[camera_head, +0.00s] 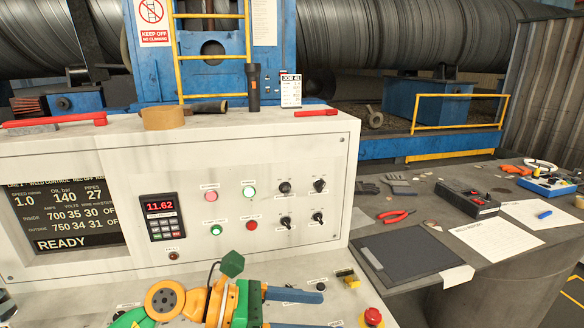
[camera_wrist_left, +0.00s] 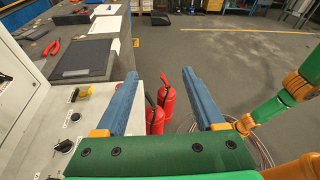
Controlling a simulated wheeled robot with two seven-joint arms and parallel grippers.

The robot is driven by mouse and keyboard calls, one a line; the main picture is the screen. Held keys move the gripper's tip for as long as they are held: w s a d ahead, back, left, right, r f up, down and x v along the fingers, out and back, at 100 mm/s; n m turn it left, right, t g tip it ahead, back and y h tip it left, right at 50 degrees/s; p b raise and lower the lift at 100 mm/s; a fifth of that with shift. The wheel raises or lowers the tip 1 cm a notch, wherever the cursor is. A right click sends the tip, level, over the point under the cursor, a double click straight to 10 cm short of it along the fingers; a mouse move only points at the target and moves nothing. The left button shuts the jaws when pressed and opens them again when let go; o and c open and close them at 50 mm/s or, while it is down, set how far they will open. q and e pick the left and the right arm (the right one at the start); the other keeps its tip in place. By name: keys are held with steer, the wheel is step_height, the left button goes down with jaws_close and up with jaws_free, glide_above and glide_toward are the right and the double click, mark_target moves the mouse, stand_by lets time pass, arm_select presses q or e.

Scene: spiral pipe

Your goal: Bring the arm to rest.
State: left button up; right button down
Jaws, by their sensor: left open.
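My left gripper (camera_head: 325,311) is at the bottom of the head view, in front of the white control console (camera_head: 120,160) and over its sloped lower panel. Its blue fingers point right. In the left wrist view the left gripper (camera_wrist_left: 160,76) has its two blue fingers wide apart with nothing between them. A red emergency button (camera_head: 373,317) is to the right of the fingertips, near a yellow-and-black switch (camera_head: 347,277). My right gripper is not seen. A green and orange arm link, mine, shows at the right of the left wrist view.
A grey bench (camera_head: 460,200) at the right holds a dark mat (camera_head: 408,254), red pliers (camera_head: 396,216), papers and meters. Red fire extinguishers (camera_wrist_left: 160,105) stand on the floor beyond the fingers. Open floor (camera_wrist_left: 240,65) is farther off.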

arm_select(q)
step_height(320, 180, up, 6)
steer(key=d+n+t+h, duration=0.2)
steer(key=n+t+h, duration=0.3)
steer(key=n, duration=0.2)
steer(key=w+a+r+n+t+y, duration=0.25)
steer(key=w+a+n+t, duration=0.25)
steer(key=n+t, duration=0.6)
steer(key=s+a+f+n+g+y, duration=0.1)
steer(key=a+f+n+g+y, duration=0.1)
steer(key=a+f+n+y, duration=0.7)
steer(key=s+a+f+n+g+y, duration=0.1)
steer(key=a+f+n+y, duration=0.65)
steer(key=n, duration=0.85)
steer(key=s+f+n+g, duration=0.6)
steer(key=s+f+g, duration=0.5)
steer(key=s+f, duration=0.85)
steer(key=s+f+g+b, duration=0.25)
steer(key=f+b, duration=0.35)
steer(key=f, duration=1.5)
steer(key=s+a+f+b, duration=0.2)
steer(key=s+f+b, duration=0.1)
steer(key=s+f, duration=0.9)
steer(key=shift+s+f+y+b, duration=0.15)
steer(key=shift+f+y+b, duration=0.25)
steer(key=shift+f, duration=0.15)
